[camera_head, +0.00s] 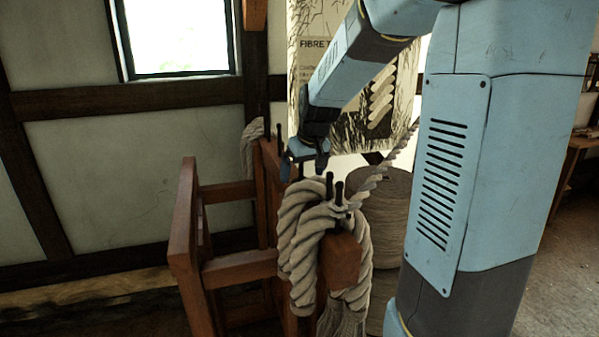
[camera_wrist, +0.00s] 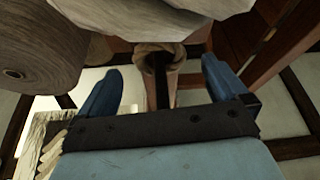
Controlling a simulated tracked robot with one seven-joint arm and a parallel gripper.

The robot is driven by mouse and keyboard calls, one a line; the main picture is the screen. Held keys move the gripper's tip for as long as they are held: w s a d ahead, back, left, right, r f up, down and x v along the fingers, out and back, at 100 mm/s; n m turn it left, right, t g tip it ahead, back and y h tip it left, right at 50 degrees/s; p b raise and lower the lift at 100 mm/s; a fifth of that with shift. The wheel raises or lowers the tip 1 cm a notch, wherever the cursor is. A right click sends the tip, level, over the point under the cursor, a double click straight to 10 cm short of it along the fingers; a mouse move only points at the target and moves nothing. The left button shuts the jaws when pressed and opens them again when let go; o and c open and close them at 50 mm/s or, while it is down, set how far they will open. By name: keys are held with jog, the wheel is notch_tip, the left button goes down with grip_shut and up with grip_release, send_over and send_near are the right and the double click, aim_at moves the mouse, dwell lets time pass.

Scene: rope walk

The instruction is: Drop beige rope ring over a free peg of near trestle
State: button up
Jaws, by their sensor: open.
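A thick beige rope ring (camera_head: 297,245) hangs over the near end of the wooden trestle (camera_head: 341,258), beside its upright dark pegs (camera_head: 328,186). Whether it encircles a peg cannot be told. My gripper (camera_head: 306,165) is just above and behind the top of this rope, with its fingers partly hidden. In the wrist view my gripper (camera_wrist: 161,68) is open, its two blue fingers apart and nothing clearly held. Between and beyond them are a dark upright peg (camera_wrist: 160,68) and a beige band close around it. A pale blurred mass fills the top.
Another pale rope (camera_head: 251,146) hangs at the far end of the trestle. A thinner twisted rope (camera_head: 381,176) slants up to the right from the near end. A large rope coil (camera_head: 386,215) stands behind. A poster (camera_head: 309,80) is on the back wall.

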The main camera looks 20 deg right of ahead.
jog(key=shift+r, duration=0.1)
jog(key=v, duration=1.3)
jog(key=shift+r, duration=0.3)
jog(key=shift+m, duration=0.4)
jog(key=s, duration=0.4)
jog(key=s+f, duration=0.1)
jog(key=s, duration=0.2)
jog(key=s+a, duration=0.1)
jog(key=s, duration=0.3)
jog(key=shift+s+a+f, duration=0.15)
jog(key=shift+s+f, duration=0.05)
jog(key=shift+s, duration=0.15)
jog(key=s+f+t, duration=0.1)
jog(key=s+f, duration=0.3)
jog(key=s, duration=0.6)
jog(key=shift+s+a+f+m+h, duration=0.15)
jog(key=shift+a+f+m+h, duration=0.15)
jog(key=shift+f+m, duration=0.1)
